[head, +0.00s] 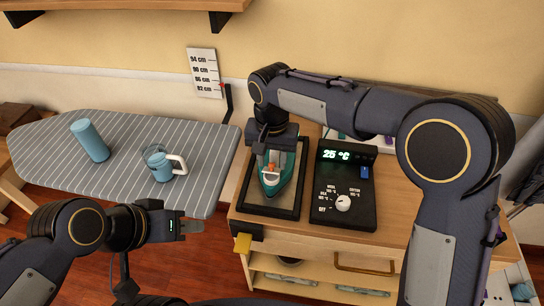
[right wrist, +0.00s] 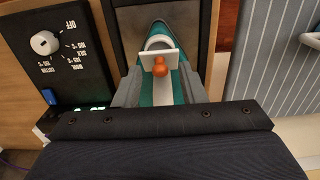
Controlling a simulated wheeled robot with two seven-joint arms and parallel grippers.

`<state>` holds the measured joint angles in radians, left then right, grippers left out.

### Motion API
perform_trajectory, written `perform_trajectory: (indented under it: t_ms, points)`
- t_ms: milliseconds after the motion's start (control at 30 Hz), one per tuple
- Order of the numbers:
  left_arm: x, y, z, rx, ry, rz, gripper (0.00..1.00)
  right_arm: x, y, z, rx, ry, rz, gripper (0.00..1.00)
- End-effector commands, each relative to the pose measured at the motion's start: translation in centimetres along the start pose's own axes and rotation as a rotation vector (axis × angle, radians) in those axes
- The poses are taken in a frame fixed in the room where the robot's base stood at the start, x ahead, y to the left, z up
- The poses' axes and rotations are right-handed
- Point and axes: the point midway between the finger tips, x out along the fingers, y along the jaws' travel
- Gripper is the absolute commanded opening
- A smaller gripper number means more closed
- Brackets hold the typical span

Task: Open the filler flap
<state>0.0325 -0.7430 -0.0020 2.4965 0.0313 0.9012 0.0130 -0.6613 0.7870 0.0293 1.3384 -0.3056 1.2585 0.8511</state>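A teal and white iron (head: 288,184) lies on a black-framed rest on the wooden cabinet. A small white plate with an orange knob, apparently the filler flap (right wrist: 158,55), is on its upper side; the orange knob also shows in the head view (head: 271,168). I cannot tell the flap's exact angle. My right gripper (right wrist: 160,86) is above the iron, pointing down, with its grey fingers apart on either side of the iron's white strip, just short of the knob. My left gripper (head: 192,226) is in front of the ironing board, away from the iron; its finger gap is not clear.
A black control panel (head: 343,185) with a dial and a lit display stands right of the iron. The striped ironing board (head: 120,180) at left holds a blue cylinder (head: 90,141) and a jug (head: 162,166). A height card (head: 204,73) hangs on the wall.

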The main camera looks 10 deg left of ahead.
Motion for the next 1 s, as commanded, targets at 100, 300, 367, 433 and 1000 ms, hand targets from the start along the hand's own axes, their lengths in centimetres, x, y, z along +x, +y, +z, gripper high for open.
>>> perform_trajectory:
  t_ms: [100,300,367,433,1000]
  points:
    - [0.0,0.0,0.0,0.000,0.000,0.000,0.36,0.1,0.0,0.0,0.000,0.001,-0.001,0.37]
    - [0.0,0.0,0.0,0.000,0.000,0.000,0.36,0.1,0.0,0.0,0.000,0.000,-0.001,0.28]
    - [0.0,0.0,0.0,0.000,0.000,0.000,0.36,0.1,0.0,0.0,0.000,0.000,-0.001,0.20]
    - [0.0,0.0,0.0,0.000,0.000,0.000,0.36,0.1,0.0,0.0,0.000,0.000,-0.001,0.11]
    - [-5.5,2.5,-2.8,0.000,0.000,0.000,0.36,-1.0,0.0,-1.3,0.003,-0.201,0.003,0.00]
